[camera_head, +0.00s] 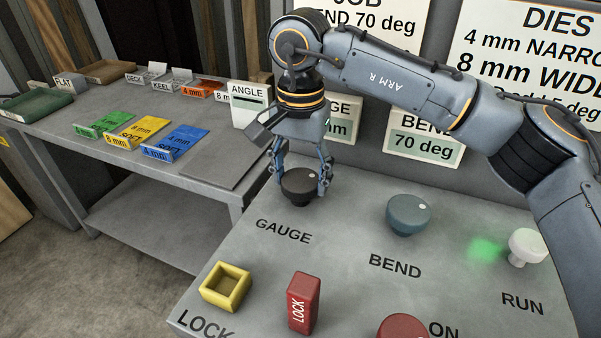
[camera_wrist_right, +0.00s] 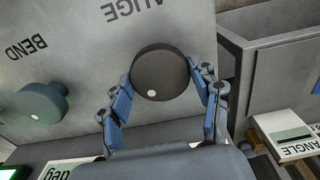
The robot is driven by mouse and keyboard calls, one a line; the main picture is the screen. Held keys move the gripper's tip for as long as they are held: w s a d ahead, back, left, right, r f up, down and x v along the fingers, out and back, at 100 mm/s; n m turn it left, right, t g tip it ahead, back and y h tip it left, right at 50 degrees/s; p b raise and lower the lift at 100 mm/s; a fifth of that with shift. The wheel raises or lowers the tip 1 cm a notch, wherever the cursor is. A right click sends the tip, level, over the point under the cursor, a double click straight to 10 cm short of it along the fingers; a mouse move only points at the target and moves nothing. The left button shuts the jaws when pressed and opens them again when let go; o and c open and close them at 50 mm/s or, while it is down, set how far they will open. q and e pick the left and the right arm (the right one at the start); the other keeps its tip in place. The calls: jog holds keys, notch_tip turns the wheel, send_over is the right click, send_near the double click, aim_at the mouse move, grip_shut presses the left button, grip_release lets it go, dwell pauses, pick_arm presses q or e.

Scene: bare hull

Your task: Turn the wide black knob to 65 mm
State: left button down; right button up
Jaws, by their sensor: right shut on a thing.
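The wide black knob (camera_head: 299,184) stands on the grey console above the word GAUGE. It has a white dot near its rim at the upper right. My right gripper (camera_head: 301,186) reaches down from above and is shut on the knob, a finger on either side. In the right wrist view the black knob (camera_wrist_right: 160,73) sits between the blue finger pads (camera_wrist_right: 166,95), with its white dot at the lower edge. The gauge sign (camera_head: 341,119) behind is mostly hidden by my arm, so its number cannot be read. My left gripper is not in view.
A blue-grey BEND knob (camera_head: 408,214) stands to the right, then a white RUN knob (camera_head: 527,247) beside a green glow. A yellow square frame (camera_head: 227,287), a red LOCK block (camera_head: 304,302) and a red knob (camera_head: 403,328) are in front. A side table (camera_head: 190,178) with coloured plates stands left.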

aim_at(300, 179)
jog(key=n, duration=1.2)
jog(key=shift+f+p, duration=0.1)
jog(key=shift+p, duration=0.2)
jog(key=shift+n, duration=0.4)
jog(key=o, duration=1.2)
jog(key=shift+c, duration=0.2)
notch_tip(300, 179, up, 12)
